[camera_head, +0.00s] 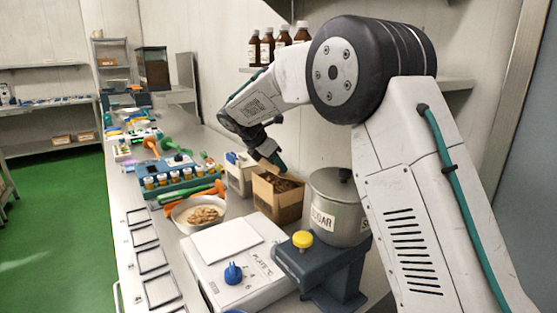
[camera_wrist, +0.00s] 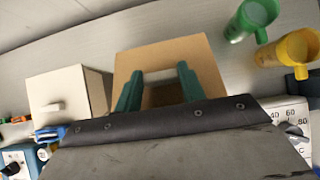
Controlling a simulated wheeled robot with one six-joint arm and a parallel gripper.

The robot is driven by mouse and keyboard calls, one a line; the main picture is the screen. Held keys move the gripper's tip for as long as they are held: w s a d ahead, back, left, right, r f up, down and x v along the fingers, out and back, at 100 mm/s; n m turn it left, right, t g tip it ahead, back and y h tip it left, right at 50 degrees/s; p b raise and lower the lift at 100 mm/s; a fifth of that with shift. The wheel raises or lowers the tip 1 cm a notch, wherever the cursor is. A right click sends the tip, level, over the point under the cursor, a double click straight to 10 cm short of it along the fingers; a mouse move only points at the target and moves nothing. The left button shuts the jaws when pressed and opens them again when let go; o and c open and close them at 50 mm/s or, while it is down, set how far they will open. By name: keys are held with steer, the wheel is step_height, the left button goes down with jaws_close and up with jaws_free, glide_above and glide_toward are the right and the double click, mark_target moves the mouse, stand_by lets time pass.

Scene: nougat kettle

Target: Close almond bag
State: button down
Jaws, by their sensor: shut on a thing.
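The almond bag (camera_head: 278,198) looks like a box-shaped brown paper bag with brown pieces inside, standing upright on the counter; its top looks open. In the wrist view its tan upper part (camera_wrist: 165,52) lies around my fingers, with a dark opening between them. My gripper (camera_head: 275,160) points down over the bag. Its two green fingers (camera_wrist: 160,90) stand apart, one on each side of the tan part, and are closed on it; the exact contact is hard to see. The dark wrist edge hides the bag's near side in the wrist view.
A white box (camera_head: 238,175) stands close to the bag, also in the wrist view (camera_wrist: 58,92). Green (camera_wrist: 250,18) and yellow (camera_wrist: 288,48) mugs show in the wrist view.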

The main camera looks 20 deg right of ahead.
steer(key=f+h, duration=0.1)
steer(key=a+f+t+h, duration=0.1)
steer(key=h, duration=0.1)
steer(key=shift+s+a+f+h, duration=0.25)
steer(key=shift+a+f+h, duration=0.15)
steer(key=shift+s+a+f, duration=0.1)
steer(key=shift+a+f, duration=0.05)
steer(key=shift+f, duration=0.4)
steer(key=c, duration=0.8)
jaws_free()
steer(key=shift+s, duration=0.1)
steer(key=v, duration=0.8)
steer(key=shift+r, duration=0.1)
